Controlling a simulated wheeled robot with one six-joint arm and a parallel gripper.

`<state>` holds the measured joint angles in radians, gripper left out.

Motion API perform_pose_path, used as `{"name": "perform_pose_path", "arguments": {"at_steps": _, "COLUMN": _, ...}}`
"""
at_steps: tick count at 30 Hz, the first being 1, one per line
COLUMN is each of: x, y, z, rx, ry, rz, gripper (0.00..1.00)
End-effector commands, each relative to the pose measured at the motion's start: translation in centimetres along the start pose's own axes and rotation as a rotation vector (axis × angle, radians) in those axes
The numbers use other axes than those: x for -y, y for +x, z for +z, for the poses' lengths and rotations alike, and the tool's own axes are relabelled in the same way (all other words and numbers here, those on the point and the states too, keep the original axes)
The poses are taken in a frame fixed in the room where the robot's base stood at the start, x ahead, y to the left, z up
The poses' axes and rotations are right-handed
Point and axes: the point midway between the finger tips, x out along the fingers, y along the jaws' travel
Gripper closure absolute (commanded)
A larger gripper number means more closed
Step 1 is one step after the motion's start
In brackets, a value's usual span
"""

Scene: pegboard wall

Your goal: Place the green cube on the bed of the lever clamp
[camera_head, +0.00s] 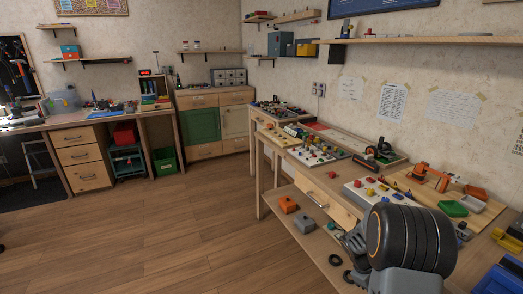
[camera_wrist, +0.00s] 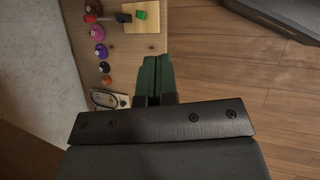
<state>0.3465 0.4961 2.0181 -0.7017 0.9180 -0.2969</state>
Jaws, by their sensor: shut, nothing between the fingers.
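A small bright green cube (camera_wrist: 141,13) shows at the top of the wrist view, on or over a pale wooden board (camera_wrist: 142,23). My gripper (camera_wrist: 157,58) is shut and empty, its dark fingers side by side below the cube in that picture and apart from it. In the head view my gripper (camera_head: 352,246) is at the front edge of the bench, partly hidden by my arm. An orange lever-like device (camera_head: 428,176) stands on the bench's wooden board; I cannot tell whether it is the lever clamp. The cube is not clearly identifiable in the head view.
Several round knobs (camera_wrist: 98,33) line the bench edge in the wrist view, near a red-handled tool (camera_wrist: 93,9). A green oval item (camera_head: 453,209) and a grey tray (camera_head: 471,204) lie on the bench at right. The wooden floor (camera_head: 170,235) at left is clear.

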Motion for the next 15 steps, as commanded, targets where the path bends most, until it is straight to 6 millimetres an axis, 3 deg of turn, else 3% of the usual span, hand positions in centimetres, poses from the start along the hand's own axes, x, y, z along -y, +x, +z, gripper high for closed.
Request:
{"name": "perform_pose_path", "arguments": {"at_steps": 1, "x": -0.2, "y": -5.8, "z": 2.0, "rx": -0.052, "ry": 0.047, "rz": 0.008, "gripper": 1.00}}
{"name": "perform_pose_path", "arguments": {"at_steps": 6, "x": 2.4, "y": -18.8, "z": 6.5, "rx": -0.240, "ry": 0.219, "rz": -0.027, "gripper": 1.00}}
{"name": "perform_pose_path", "arguments": {"at_steps": 9, "x": 4.5, "y": -25.4, "z": 9.3, "rx": -0.356, "ry": 0.306, "rz": -0.068, "gripper": 1.00}}
{"name": "perform_pose_path", "arguments": {"at_steps": 12, "x": 6.6, "y": -30.7, "z": 12.0, "rx": -0.464, "ry": 0.376, "rz": -0.120, "gripper": 1.00}}
{"name": "perform_pose_path", "arguments": {"at_steps": 15, "x": 8.6, "y": -34.7, "z": 14.2, "rx": -0.557, "ry": 0.427, "rz": -0.174, "gripper": 1.00}}
